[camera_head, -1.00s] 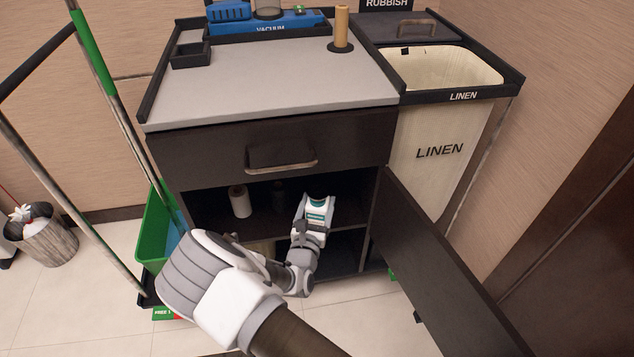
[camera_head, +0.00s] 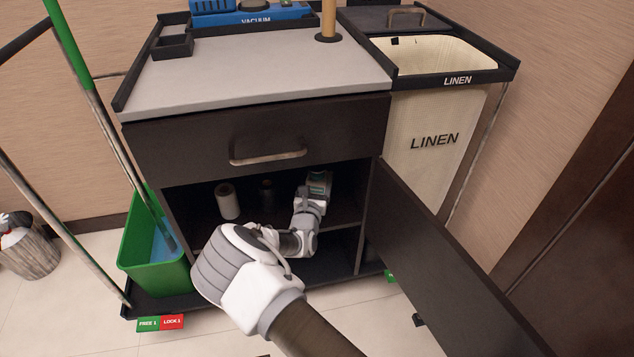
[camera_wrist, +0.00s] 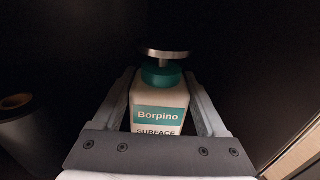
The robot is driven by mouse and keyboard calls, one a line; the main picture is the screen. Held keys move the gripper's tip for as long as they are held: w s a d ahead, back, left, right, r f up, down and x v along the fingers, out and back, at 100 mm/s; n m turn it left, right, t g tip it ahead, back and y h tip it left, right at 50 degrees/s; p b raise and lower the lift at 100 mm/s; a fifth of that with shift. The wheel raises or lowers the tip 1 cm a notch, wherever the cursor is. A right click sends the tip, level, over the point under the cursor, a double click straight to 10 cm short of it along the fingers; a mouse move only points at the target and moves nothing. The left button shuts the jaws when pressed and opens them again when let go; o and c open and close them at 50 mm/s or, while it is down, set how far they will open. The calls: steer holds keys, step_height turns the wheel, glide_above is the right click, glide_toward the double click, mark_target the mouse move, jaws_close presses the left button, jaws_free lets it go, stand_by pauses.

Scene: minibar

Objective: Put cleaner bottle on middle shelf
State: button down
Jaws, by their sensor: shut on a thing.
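The cleaner bottle (camera_wrist: 159,105) is white with a teal collar and a "Borpino SURFACE" label. It stands between the two fingers of my gripper (camera_wrist: 162,110) in the wrist view, and the gripper is shut on it. In the head view the bottle (camera_head: 320,182) and my gripper (camera_head: 315,195) are inside the open cabinet, over the right part of the middle shelf (camera_head: 240,222). The arm hides part of the shelf and the bottle's lower part. I cannot tell whether the bottle's base touches the shelf.
The cabinet door (camera_head: 450,265) hangs open at the right. A closed drawer (camera_head: 255,135) is above the opening. A green bucket (camera_head: 155,265) stands at the left.

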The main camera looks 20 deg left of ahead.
steer(key=shift+r, duration=0.15)
jaws_free()
steer(key=shift+f, duration=0.2)
steer(key=shift+r, duration=0.25)
steer(key=s+d+p, duration=0.1)
steer(key=s+p, duration=0.3)
steer(key=s, duration=0.8)
steer(key=shift+d+f, duration=0.15)
steer(key=shift+d, duration=0.25)
